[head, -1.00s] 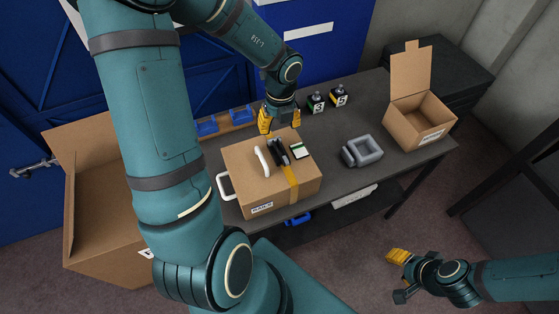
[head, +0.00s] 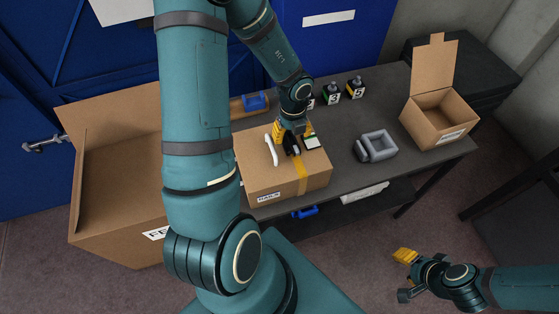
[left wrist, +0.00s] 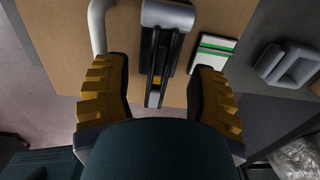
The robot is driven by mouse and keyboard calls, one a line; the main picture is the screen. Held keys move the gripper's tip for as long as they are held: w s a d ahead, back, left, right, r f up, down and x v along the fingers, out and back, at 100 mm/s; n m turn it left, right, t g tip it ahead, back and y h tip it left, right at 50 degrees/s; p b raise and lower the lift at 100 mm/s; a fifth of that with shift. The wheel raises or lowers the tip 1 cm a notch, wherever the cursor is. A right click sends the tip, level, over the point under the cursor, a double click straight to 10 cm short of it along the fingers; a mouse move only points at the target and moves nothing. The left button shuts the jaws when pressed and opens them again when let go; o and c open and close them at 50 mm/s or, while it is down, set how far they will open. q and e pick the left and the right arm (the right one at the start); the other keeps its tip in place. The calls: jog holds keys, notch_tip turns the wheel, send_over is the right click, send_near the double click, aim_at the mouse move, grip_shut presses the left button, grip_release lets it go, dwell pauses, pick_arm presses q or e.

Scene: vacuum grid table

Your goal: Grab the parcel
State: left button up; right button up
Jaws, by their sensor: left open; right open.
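The parcel is likely the closed cardboard box (head: 265,178) with yellow tape and a label, on the dark table; its top also shows in the left wrist view (left wrist: 50,35). My left gripper (head: 292,132) is open just above its top. In the left wrist view its yellow-padded fingers (left wrist: 160,78) stand on either side of a black and silver tool (left wrist: 164,45) on the box. A white curved handle (head: 271,150) and a white-green pad (head: 312,142) lie beside the tool. My right gripper (head: 402,275) is open and empty, away from the table at lower right.
A grey tray-like piece (head: 376,146) is right of the box. An open carton (head: 437,125) stands at the table's right end, a large open box (head: 120,200) at left. Small black bottles (head: 355,87) and a blue bin (head: 255,102) are behind. Table room is clear around the grey piece.

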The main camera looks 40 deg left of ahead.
pick_arm(q)
notch_tip(320, 180, down, 3)
jog(key=shift+r, duration=0.2)
grip_shut()
dwell(0.3)
